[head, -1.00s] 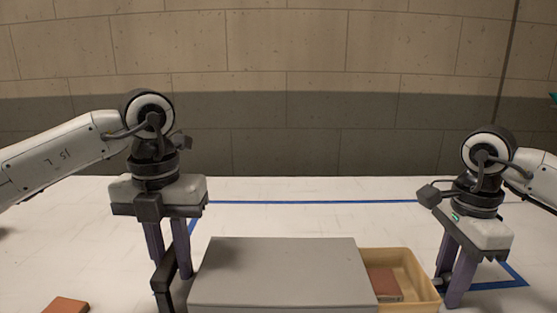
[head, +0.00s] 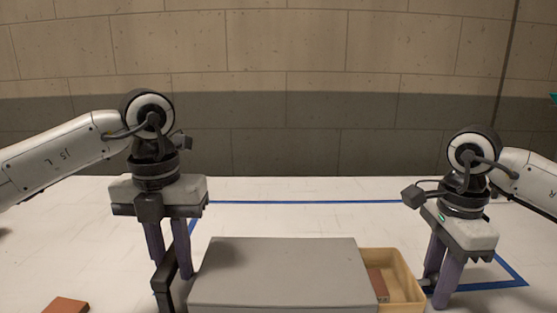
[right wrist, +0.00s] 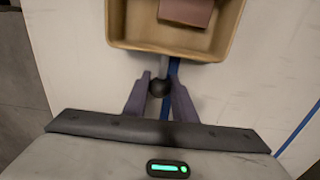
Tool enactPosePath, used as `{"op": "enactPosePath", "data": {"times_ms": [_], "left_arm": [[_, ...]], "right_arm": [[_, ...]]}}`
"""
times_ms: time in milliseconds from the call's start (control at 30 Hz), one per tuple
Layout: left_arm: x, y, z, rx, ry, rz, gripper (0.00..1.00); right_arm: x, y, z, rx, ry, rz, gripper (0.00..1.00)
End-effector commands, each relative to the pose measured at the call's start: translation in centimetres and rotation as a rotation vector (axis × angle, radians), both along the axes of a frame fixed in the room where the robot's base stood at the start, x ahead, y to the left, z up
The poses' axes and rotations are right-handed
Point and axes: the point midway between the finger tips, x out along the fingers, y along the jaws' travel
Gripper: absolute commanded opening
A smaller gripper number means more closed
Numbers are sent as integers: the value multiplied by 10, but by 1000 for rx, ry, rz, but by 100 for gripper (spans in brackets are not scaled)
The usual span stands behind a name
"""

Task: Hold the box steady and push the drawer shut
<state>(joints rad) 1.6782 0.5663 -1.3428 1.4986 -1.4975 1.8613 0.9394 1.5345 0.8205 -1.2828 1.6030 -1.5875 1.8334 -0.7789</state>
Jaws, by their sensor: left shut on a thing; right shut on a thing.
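The grey box (head: 275,265) stands on the white table at the bottom middle of the head view. The tan drawer (head: 408,289) sticks partly out of its right side, with a reddish-brown block (head: 378,283) inside. The drawer also shows in the right wrist view (right wrist: 170,50). My left gripper (head: 168,275) is shut on the black handle (head: 163,287) at the box's left side. My right gripper (head: 436,290) is shut on the dark round knob (right wrist: 160,88) at the drawer's outer end. The box's front and the drawer's inner part are out of sight.
A reddish-brown block (head: 66,305) lies on the table at the lower left, apart from the box. Blue tape lines (head: 320,201) mark the table behind and right of the box. The table behind the box is clear.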

Motion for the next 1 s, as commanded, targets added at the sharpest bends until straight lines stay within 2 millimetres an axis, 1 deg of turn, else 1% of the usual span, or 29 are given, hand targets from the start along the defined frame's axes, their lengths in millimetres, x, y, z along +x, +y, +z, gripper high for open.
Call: {"op": "enactPosePath", "data": {"times_ms": [33, 267, 667, 1000], "left_arm": [[0, -3, 0, -5, -1, -6, 0], [0, -2, 0, -4, -1, -6, 0], [0, -2, 0, -4, -1, -5, 0], [0, -2, 0, -4, 0, -5, 0]], "right_arm": [[0, 3, 1, 6, -3, 5, 0], [0, 4, 1, 5, -3, 6, 0], [1, 22, 1, 6, -3, 7, 0], [1, 23, 1, 6, -3, 6, 0]]}}
